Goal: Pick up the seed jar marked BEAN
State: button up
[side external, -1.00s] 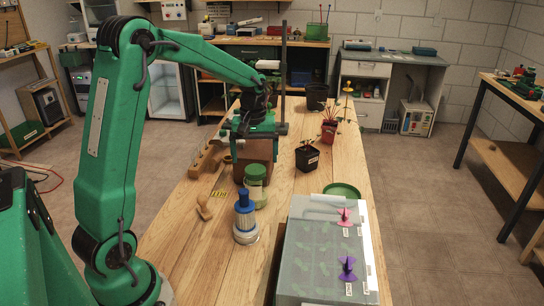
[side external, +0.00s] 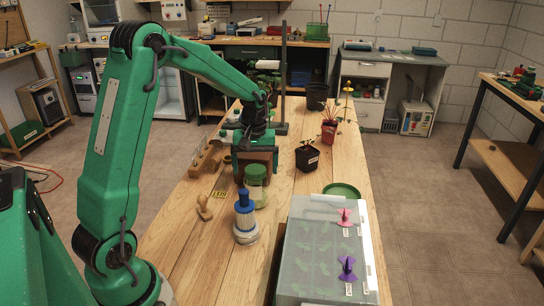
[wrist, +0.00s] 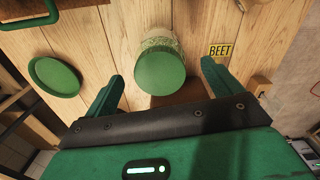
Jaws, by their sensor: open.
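A clear jar (side external: 256,196) with a green lid stands upright on the wooden bench. In the wrist view its green lid (wrist: 160,72) lies between and just beyond my fingertips. No writing on the jar can be read from here, so I cannot tell whether it says BEAN. My gripper (side external: 255,160) is behind the jar in the side view, and it also shows in the wrist view (wrist: 162,78). It is open, with one finger toward each side of the lid and nothing held. A brown block-like thing (side external: 262,157) shows at the gripper, partly hidden.
A yellow BEET label (wrist: 220,50) lies on the bench beside the jar. A blue-topped bottle (side external: 244,217) and a wooden tool (side external: 204,207) stand nearer. A green saucer (side external: 342,190), a clear-lidded box (side external: 318,265) and a black pot (side external: 307,157) are to the right.

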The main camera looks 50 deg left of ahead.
jog(key=shift+f, duration=2.05)
jog(key=shift+c, duration=0.2)
jog(key=shift+r, duration=0.1)
jog(key=c, duration=1.6)
jog(key=shift+r, duration=5)
